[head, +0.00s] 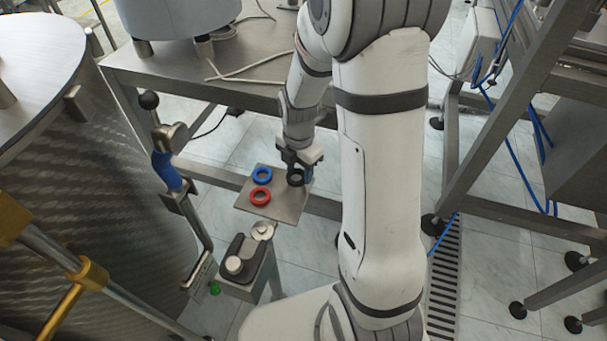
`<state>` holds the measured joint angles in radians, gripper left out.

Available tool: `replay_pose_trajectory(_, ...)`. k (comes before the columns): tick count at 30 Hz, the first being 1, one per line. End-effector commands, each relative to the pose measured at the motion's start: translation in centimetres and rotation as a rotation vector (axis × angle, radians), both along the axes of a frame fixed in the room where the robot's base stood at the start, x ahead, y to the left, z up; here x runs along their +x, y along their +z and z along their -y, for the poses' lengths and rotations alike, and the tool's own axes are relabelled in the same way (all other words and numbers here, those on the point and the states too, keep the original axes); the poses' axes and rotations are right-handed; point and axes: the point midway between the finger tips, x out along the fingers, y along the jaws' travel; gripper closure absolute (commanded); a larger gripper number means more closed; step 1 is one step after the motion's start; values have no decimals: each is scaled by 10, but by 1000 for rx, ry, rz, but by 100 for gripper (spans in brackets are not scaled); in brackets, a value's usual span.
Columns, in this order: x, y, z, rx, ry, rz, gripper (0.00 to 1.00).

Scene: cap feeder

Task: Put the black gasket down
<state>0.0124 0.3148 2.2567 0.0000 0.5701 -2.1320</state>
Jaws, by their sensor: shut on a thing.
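The black gasket (295,178) is a small dark ring at the right side of a small grey plate (284,207). My gripper (298,172) is right above it and shut on it, pointing down. The ring is at or very close to the plate's surface; I cannot tell whether it touches. A blue ring (262,175) and a red ring (260,196) lie on the plate to the left of the black one. My gripper hides part of the black gasket's far side.
A metal bench (150,67) stands behind the plate. A large steel drum (92,190) with a blue-handled lever (166,170) is at the left. A grey post with round knobs (236,265) stands in front of the plate. A steel frame (500,115) is at the right.

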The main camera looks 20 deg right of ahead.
Motion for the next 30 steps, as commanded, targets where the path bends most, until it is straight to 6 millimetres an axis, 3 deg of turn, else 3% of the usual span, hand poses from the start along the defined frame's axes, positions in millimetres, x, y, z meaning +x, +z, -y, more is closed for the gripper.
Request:
replay_pose_trajectory(3, 0, -20, 0, 0, 0, -2, 88)
replay_pose_trajectory(14, 0, -23, 0, 0, 0, 0, 88)
replay_pose_trajectory(15, 0, -23, 0, 0, 1, 0, 55)
replay_pose_trajectory(23, 0, -22, -1, 0, 1, 0, 34)
replay_pose_trajectory(30, 0, -21, -1, 0, 1, 0, 34)
